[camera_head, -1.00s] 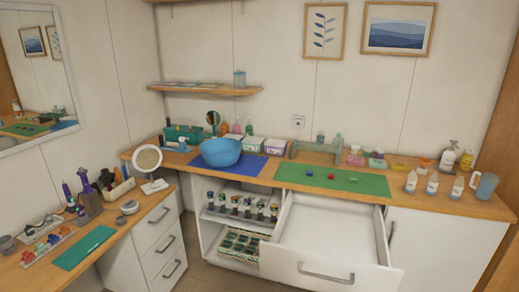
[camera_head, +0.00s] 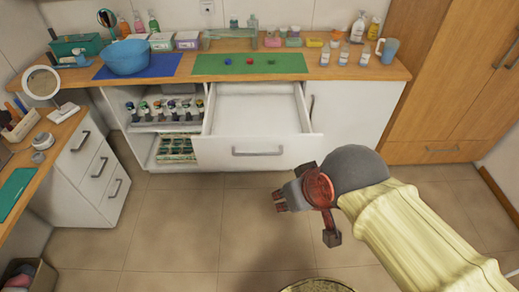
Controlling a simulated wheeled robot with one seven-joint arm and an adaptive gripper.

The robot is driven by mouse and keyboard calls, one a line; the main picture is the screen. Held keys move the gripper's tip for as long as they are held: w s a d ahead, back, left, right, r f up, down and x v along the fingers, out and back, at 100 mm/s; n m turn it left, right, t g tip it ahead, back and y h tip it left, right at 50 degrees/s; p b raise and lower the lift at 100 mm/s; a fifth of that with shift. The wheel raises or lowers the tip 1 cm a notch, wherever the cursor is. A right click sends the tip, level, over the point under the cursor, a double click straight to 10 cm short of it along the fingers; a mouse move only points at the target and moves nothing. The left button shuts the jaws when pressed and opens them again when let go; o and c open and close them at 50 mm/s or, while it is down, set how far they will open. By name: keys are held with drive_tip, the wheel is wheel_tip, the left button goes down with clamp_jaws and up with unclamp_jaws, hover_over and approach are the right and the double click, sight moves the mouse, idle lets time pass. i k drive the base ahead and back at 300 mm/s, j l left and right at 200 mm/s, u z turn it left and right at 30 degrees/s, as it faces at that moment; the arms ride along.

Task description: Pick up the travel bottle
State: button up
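Several small bottles with coloured caps (camera_head: 162,110) stand in a row on the upper shelf of the open cabinet. White-labelled bottles (camera_head: 344,55) stand on the right of the counter. A clear bottle (camera_head: 253,23) stands at the back, behind the green mat (camera_head: 207,65). I cannot tell which one is the travel bottle. My gripper (camera_head: 282,203) is over the floor, in front of the cabinets and away from all the bottles. Its fingers are small and seen from an angle, so I cannot tell whether they are open. I see nothing held.
A white drawer (camera_head: 255,153) is pulled out and looks empty. A blue bowl (camera_head: 127,58) sits on a blue mat. A white drawer unit (camera_head: 95,172) stands at the left, a tall wooden cabinet (camera_head: 455,85) at the right. The middle floor (camera_head: 190,225) is clear.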

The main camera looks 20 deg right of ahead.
sight(345, 51)
drive_tip(key=z, duration=1.45)
